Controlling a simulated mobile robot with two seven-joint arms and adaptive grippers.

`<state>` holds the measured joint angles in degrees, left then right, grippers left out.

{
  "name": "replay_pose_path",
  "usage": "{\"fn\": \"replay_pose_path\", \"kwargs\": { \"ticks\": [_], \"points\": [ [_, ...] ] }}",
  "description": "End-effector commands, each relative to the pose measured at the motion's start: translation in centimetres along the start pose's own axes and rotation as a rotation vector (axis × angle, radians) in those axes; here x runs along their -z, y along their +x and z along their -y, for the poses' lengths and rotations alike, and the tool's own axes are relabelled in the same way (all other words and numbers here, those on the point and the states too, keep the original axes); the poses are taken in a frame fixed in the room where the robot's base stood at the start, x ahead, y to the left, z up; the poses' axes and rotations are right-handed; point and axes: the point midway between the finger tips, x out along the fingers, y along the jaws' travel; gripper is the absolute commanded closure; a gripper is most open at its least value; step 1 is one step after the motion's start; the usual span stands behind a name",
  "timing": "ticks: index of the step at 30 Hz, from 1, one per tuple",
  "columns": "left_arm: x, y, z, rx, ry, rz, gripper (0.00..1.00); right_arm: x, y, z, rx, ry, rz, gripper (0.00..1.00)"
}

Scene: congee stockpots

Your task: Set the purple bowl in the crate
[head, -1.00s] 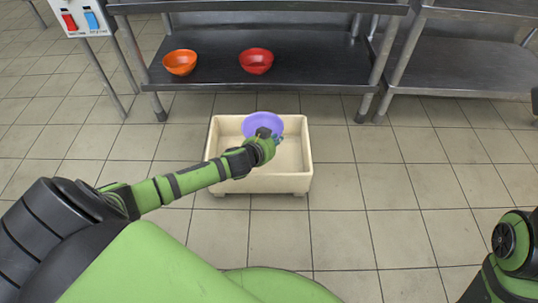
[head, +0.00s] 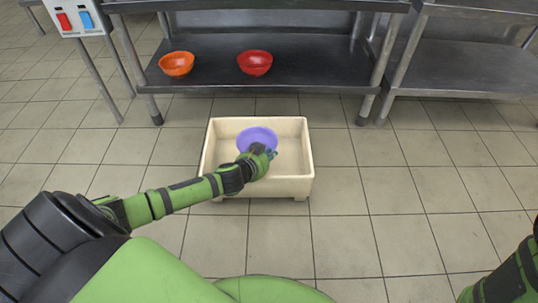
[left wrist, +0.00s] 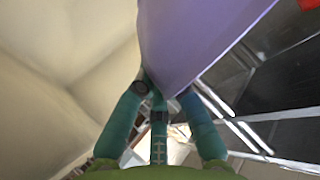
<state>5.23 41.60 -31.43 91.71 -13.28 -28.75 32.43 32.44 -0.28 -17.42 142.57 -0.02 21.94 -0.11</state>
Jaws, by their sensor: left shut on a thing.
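The purple bowl (head: 257,136) is over or inside the cream crate (head: 285,187), toward its back half in the head view; I cannot tell whether it touches the crate's floor. My left gripper (head: 269,152) is shut on the bowl's near right rim. In the left wrist view the teal fingers (left wrist: 155,88) pinch the bowl's edge (left wrist: 190,40), and the cream crate wall (left wrist: 60,60) fills the left side. The forearm crosses the crate's near left edge and hides part of its inside. My right gripper is out of view.
A metal shelf unit (head: 300,85) stands behind the crate. An orange bowl (head: 177,64) and a red bowl (head: 255,62) sit on its lower shelf. A control box (head: 77,20) is at the upper left. Tiled floor right of the crate is clear.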

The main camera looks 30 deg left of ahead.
Motion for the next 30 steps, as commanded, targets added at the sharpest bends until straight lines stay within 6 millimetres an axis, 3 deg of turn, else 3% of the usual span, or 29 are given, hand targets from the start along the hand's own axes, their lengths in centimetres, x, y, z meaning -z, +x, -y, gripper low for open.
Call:
{"fn": "replay_pose_path", "kwargs": {
  "ticks": [11,12,13,25,30],
  "points": [
    [-0.8,0.5,-0.5,-0.001,0.000,0.002,1.00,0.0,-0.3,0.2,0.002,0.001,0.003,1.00],
    [-0.9,0.5,-0.5,-0.001,0.000,0.004,0.77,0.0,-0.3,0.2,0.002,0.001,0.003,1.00],
    [-0.9,0.5,-0.5,-0.002,0.000,0.005,0.65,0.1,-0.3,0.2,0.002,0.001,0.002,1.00],
    [-0.9,0.3,-0.5,-0.004,0.001,0.010,0.65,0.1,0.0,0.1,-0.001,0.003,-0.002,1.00],
    [0.0,-1.6,-0.1,-0.006,-0.001,0.011,0.65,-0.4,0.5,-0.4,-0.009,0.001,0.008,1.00]
  ]
}}
